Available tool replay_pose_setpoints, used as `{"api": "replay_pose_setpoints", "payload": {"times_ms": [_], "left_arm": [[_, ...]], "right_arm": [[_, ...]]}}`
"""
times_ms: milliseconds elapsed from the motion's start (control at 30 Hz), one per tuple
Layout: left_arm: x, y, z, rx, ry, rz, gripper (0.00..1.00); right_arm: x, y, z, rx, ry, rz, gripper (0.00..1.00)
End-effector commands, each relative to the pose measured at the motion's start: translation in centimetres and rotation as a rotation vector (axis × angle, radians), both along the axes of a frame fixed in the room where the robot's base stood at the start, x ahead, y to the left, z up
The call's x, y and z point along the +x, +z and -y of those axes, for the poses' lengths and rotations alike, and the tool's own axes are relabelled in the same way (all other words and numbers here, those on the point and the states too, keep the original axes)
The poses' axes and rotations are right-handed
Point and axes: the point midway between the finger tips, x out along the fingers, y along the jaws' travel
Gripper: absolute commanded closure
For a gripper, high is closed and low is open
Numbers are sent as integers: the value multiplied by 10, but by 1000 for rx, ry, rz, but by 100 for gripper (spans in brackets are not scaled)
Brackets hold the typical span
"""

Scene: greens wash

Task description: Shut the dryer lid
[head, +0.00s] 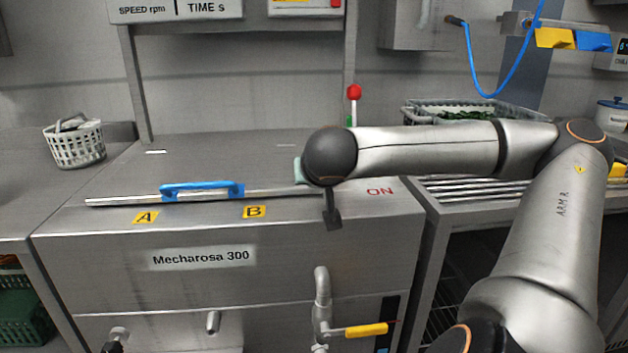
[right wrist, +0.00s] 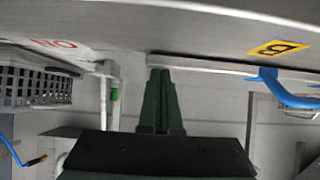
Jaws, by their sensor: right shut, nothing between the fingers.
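The dryer (head: 200,285), marked Mecharosa 300, stands in the middle of the head view. Its lid (head: 215,155) lies flat on top, with a blue handle (head: 202,188) on the front bar. I cannot tell whether a small gap is left under it. The handle also shows in the right wrist view (right wrist: 287,92). My right gripper (right wrist: 160,75) is shut and empty, its dark green fingers close to the end of the lid's bar, between the B label and ON. In the head view it is mostly hidden behind my dark wrist joint. My left gripper is out of view.
A white basket (head: 76,144) stands on the left counter. A crate of greens (head: 470,108) stands at the back right. A red-topped post (head: 354,95) rises behind my right wrist. A pipe with a yellow-handled valve (head: 366,330) sticks out of the dryer front.

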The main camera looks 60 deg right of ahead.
Motion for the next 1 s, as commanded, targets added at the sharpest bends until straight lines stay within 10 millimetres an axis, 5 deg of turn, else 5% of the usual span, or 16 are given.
{"api": "replay_pose_setpoints", "payload": {"times_ms": [533,1000], "left_arm": [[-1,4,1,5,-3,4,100],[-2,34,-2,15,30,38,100]], "right_arm": [[-5,8,-6,-1,1,2,100],[-57,62,-64,-3,2,1,100]]}}
